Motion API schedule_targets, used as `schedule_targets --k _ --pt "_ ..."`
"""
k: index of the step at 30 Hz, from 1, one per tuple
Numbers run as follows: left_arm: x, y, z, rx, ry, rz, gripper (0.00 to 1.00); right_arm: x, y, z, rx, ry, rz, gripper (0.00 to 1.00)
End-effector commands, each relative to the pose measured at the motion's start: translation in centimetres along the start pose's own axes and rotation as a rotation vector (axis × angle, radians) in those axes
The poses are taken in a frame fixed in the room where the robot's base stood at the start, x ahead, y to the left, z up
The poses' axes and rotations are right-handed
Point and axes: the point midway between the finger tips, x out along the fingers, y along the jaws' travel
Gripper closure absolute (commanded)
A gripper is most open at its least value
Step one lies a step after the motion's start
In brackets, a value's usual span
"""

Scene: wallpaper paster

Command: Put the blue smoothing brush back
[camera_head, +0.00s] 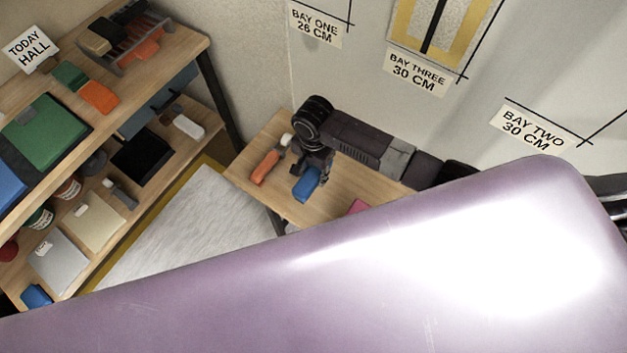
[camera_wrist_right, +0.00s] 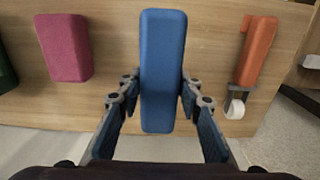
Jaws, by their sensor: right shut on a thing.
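The blue smoothing brush (camera_head: 306,183) is a blue block at the small wooden table in the head view. In the right wrist view the brush (camera_wrist_right: 163,60) stands long-ways between my fingers. My right gripper (camera_head: 312,168) is shut on it, with a finger on each side; the gripper also shows in the right wrist view (camera_wrist_right: 160,92). I cannot tell whether the brush touches the tabletop. My left gripper is not in view.
The small table (camera_head: 254,178) also bears an orange-handled roller (camera_head: 267,166) and a pink block (camera_head: 357,206). A wooden shelf unit (camera_head: 190,45) with boxes, tins and tools stands at left. A blue item (camera_head: 37,296) lies on its lower shelf. The lower head view is blocked.

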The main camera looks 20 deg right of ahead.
Motion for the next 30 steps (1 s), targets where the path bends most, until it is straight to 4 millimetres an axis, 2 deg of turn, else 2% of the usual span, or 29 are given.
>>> schedule_targets --k 5,9,12,22,23,27,30 --pt "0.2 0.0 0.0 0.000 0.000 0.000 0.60 1.5 -0.1 0.0 0.000 0.000 -0.001 0.92" --pt "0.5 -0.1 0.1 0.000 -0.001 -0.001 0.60 4.0 -0.1 0.0 0.000 0.000 0.001 0.92" --pt "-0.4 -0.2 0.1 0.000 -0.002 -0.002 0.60 4.4 -0.1 0.0 0.001 -0.001 0.000 0.92" --pt "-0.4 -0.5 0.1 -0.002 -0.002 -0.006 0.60 5.3 0.0 0.0 -0.001 0.000 0.000 0.92" --pt "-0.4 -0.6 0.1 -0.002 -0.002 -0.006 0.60 5.3 0.1 0.0 -0.001 0.000 0.001 0.64" --pt "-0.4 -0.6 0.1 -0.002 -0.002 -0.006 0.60 5.3 0.0 0.0 -0.001 0.000 0.001 0.50" --pt "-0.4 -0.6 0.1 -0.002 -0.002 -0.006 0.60 5.2 0.0 0.0 -0.001 0.000 0.000 0.50"
